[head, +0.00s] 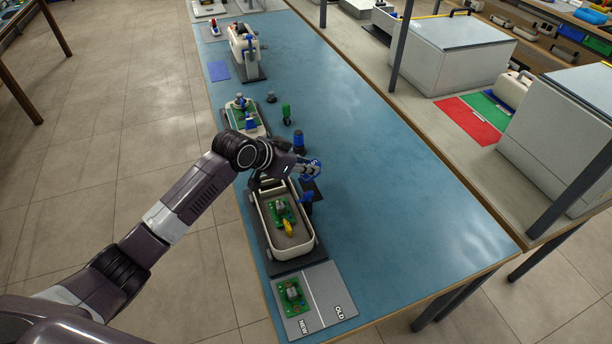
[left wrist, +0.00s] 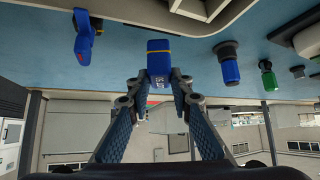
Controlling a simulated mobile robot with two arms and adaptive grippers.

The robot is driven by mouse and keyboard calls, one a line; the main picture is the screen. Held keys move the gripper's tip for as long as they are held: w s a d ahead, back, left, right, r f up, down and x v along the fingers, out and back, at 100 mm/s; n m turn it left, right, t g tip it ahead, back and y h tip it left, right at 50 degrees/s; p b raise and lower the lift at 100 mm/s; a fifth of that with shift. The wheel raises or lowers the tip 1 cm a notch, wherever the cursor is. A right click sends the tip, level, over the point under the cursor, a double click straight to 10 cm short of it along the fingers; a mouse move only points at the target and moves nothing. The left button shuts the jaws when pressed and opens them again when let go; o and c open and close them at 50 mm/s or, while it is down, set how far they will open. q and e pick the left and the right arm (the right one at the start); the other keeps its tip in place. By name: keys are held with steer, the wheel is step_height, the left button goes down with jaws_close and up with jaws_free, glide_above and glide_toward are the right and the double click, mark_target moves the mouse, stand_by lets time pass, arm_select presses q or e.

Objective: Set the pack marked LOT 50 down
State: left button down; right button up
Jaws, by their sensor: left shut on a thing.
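My left gripper (head: 312,169) is over the blue table, just beyond a white-rimmed tray. It also shows in the left wrist view (left wrist: 157,85), its fingers shut on a small blue pack (left wrist: 158,52). The pack has a yellowish band and small pale lettering too small to read for sure. In the head view the gripper mostly hides the pack. Whether the pack touches the table cannot be told. My right gripper is not in view.
The tray (head: 263,222) holds a green board and a yellow item. A blue tool (head: 306,198) stands right of it. A dark-blue cylinder (head: 299,141) and a green one (head: 286,112) stand beyond. A NEW/OLD mat (head: 325,285) lies in front. The table's right side is clear.

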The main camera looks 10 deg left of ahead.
mark_target(302, 176)
arm_select(q)
steer(key=shift+f, duration=2.35)
steer(key=shift+f, duration=0.1)
steer(key=c, duration=1.7)
jaws_free()
steer(key=shift+f, duration=0.1)
steer(key=shift+c, duration=0.2)
steer(key=shift+r, duration=0.3)
steer(key=v, duration=1.2)
steer(key=shift+f, duration=0.1)
